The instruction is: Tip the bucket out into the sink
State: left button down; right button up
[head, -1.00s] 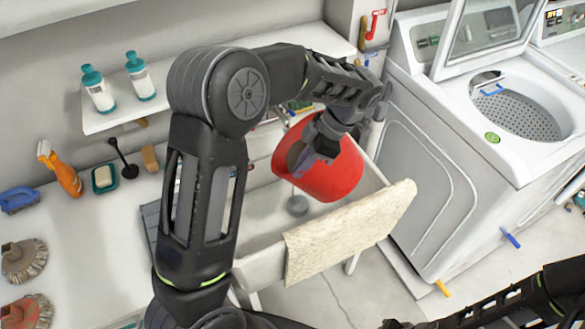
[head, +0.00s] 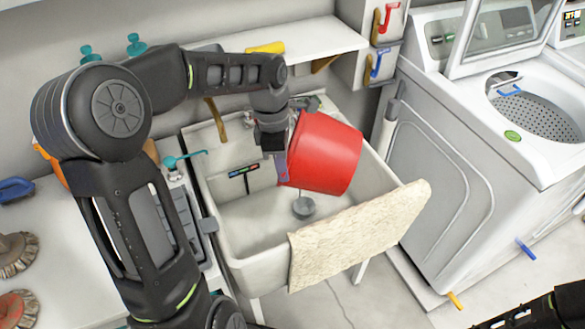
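The red bucket (head: 328,155) is tilted on its side above the white sink (head: 240,262). Its outer wall faces me, so I cannot see inside it or whether anything is pouring out. My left gripper (head: 281,164) is at the bucket's left end, shut on its edge; its fingers are partly hidden. A small grey round piece (head: 303,208) shows inside the basin below the bucket. My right gripper is not in view; only a dark part of my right arm shows at the lower right corner.
A beige cloth (head: 355,236) hangs over the sink's front edge. The washing machine (head: 440,180) stands at the right with its lid up. A white shelf (head: 310,45) is above the sink. Brushes (head: 15,255) lie on the counter at the left.

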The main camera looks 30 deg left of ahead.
pick_arm(q)
jog(key=s+a+f+t+h+b, duration=0.1)
jog(key=s+a+f+t+h, duration=0.1)
jog(key=a+f+h, duration=0.2)
jog(key=shift+a+h+b, duration=0.3)
jog(key=shift+a+b, duration=0.1)
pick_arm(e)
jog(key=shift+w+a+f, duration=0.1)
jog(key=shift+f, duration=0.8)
pick_arm(q)
jog(key=shift+s, duration=0.1)
dwell(0.9)
